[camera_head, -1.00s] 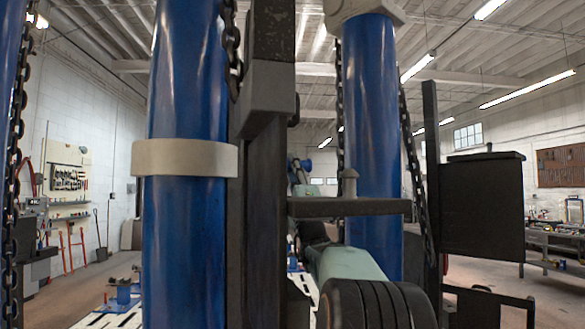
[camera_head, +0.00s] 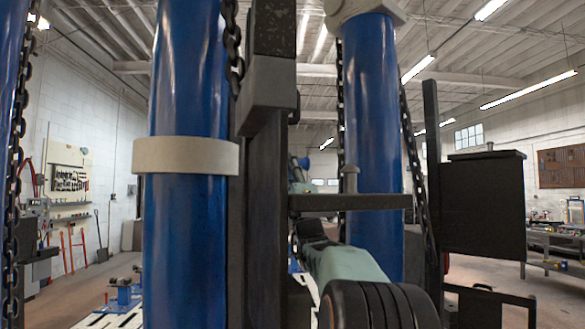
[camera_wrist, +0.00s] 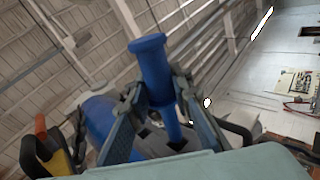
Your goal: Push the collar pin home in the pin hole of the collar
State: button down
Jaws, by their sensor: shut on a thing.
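The collar pin (camera_wrist: 149,62) is blue, with a wide flanged head and a narrower shank. In the wrist view my gripper (camera_wrist: 159,97) is shut on it from both sides, with the head standing above the fingertips and the shank running down between the fingers. In the head view my pale green arm reaches away behind the dark upright, and the grip is largely hidden there. A pale ring-shaped collar (camera_head: 185,157) goes around the near blue post. No pin hole shows on its visible face, and I cannot tell whether the pin touches anything.
The near blue post (camera_head: 185,240) and dark upright (camera_head: 262,190) block much of the head view. A second blue post (camera_head: 371,110), hanging chains (camera_head: 415,165), a dark crossbar (camera_head: 385,202) and a black box (camera_head: 482,205) stand to the right.

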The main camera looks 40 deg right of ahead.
jog(key=shift+w+a+b, duration=0.25)
jog(key=shift+a+b, duration=0.6)
jog(key=shift+a, duration=0.1)
jog(key=shift+w+a+b, duration=0.35)
jog(key=shift+a+b, duration=0.5)
jog(key=shift+b, duration=0.75)
jog(key=shift+w+a+b, duration=0.35)
jog(key=shift+a+b, duration=0.5)
jog(key=shift+b, duration=0.7)
jog(key=shift+w+a+b, duration=0.35)
jog(key=shift+a+b, duration=0.5)
jog(key=shift+b, duration=0.75)
jog(key=shift+s+d, duration=0.2)
jog(key=shift+d, duration=0.2)
jog(key=shift+s+d+r+p, duration=0.15)
jog(key=shift+s+d, duration=0.15)
jog(key=shift+d, duration=0.55)
jog(key=shift+s+d+f+p, duration=0.1)
jog(key=shift+s+d+p, duration=0.2)
jog(key=shift+d, duration=0.5)
jog(key=shift+s+d+r+p, duration=0.1)
jog(key=shift+s+d, duration=0.25)
jog(key=shift+d, duration=0.5)
